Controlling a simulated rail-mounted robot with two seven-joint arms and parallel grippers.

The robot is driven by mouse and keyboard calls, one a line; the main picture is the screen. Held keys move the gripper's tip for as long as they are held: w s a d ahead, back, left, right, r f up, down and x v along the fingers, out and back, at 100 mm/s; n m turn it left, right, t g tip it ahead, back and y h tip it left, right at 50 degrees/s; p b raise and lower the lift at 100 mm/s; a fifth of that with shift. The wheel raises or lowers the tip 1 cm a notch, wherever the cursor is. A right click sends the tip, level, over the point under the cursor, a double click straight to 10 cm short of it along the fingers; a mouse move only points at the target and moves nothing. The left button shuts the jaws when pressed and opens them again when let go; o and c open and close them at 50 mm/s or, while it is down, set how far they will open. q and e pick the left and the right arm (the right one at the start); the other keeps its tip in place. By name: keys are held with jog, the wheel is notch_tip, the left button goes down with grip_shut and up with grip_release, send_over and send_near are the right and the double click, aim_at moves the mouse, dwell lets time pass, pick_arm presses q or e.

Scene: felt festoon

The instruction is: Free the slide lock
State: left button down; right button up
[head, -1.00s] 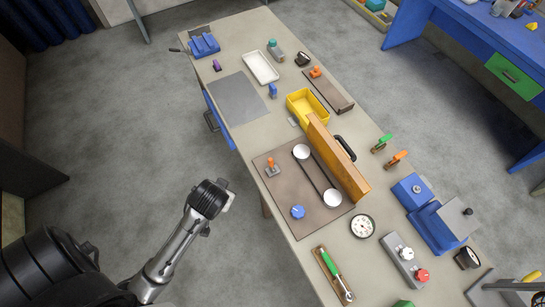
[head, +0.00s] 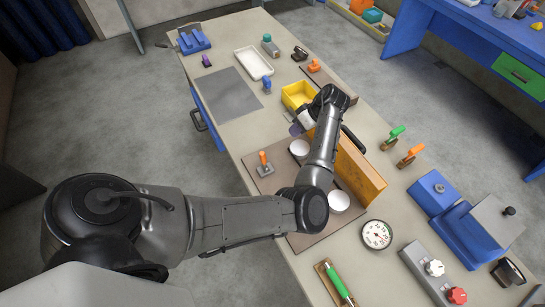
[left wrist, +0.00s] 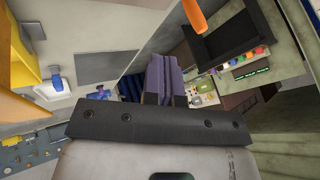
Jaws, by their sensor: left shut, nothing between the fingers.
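I cannot tell for certain which fixture is the slide lock. An orange-handled piece (head: 314,66) sits on a long brown base (head: 338,82) behind the yellow bin (head: 289,102). Another orange handle (head: 264,158) stands upright on the brown board (head: 253,178). My left gripper (head: 297,128) is shut and empty, in front of the yellow bin beside the upright wooden panel (head: 362,178). Its purple fingers (left wrist: 170,80) show together in the left wrist view. My left forearm hides part of the brown board and panel. My right gripper is in no view.
White cups (head: 339,201) and a dial (head: 377,234) stand near my arm. Green (head: 396,133) and orange (head: 411,154) levers stand right of the panel. A blue box device (head: 470,233) is further right. The grey mat (head: 226,94) at the left is clear.

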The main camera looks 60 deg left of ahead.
aim_at(264, 160)
pick_arm(q)
jog(key=shift+s+a+f+p, duration=0.2)
jog(key=shift+s+f+p, duration=0.2)
jog(key=shift+s+f, duration=1.05)
jog(key=shift+s+a+f+p, duration=0.25)
jog(key=shift+s+f+p, duration=0.15)
jog(key=shift+s+f, duration=0.95)
jog(key=shift+s+a+f+p, duration=0.2)
jog(key=shift+s+f+p, duration=0.2)
jog(key=shift+s+f, duration=1.05)
jog(key=shift+w, duration=0.1)
jog(key=shift+a, duration=0.1)
